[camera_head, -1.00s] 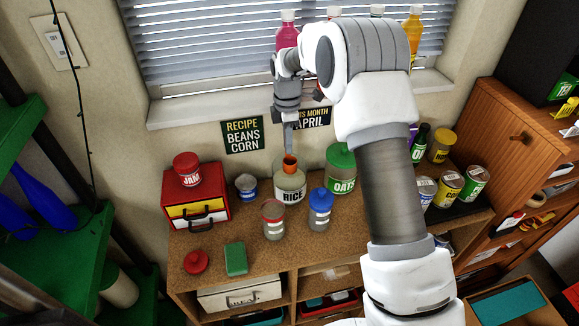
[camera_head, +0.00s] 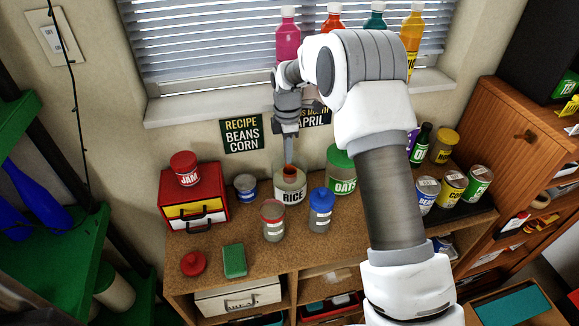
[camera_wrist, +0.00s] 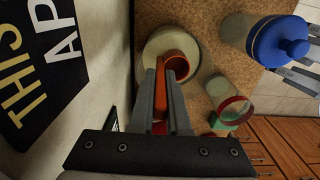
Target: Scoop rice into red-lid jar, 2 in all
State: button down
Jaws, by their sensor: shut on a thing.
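My gripper (camera_wrist: 167,82) is shut on the handle of an orange-red scoop (camera_wrist: 177,62). The scoop's cup is at the mouth of the rice jar (camera_wrist: 150,62), which also shows in the head view with its RICE label (camera_head: 291,197). Rice inside is hard to make out. The clear jar with a red rim (camera_head: 272,222) stands in front and left of the rice jar, its top seemingly open; its rim shows in the wrist view (camera_wrist: 235,109). I cannot tell what it holds. A red lid (camera_head: 194,263) lies on the counter at front left.
A blue-lidded jar (camera_head: 320,210) stands right of the red-rimmed jar. A green OATS jar (camera_head: 342,175) is behind it. A red drawer box (camera_head: 174,207) with a JAM jar (camera_head: 184,168) stands left. A green block (camera_head: 234,261) lies near the counter's front. Cans (camera_head: 452,187) stand right.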

aim_at(288, 172)
jog(key=shift+f+b, duration=1.1)
jog(key=shift+f, duration=0.85)
jog(key=shift+r, duration=0.15)
jog(key=shift+r+p, duration=4.15)
jog(key=shift+r, duration=2.3)
jog(key=shift+a, duration=0.1)
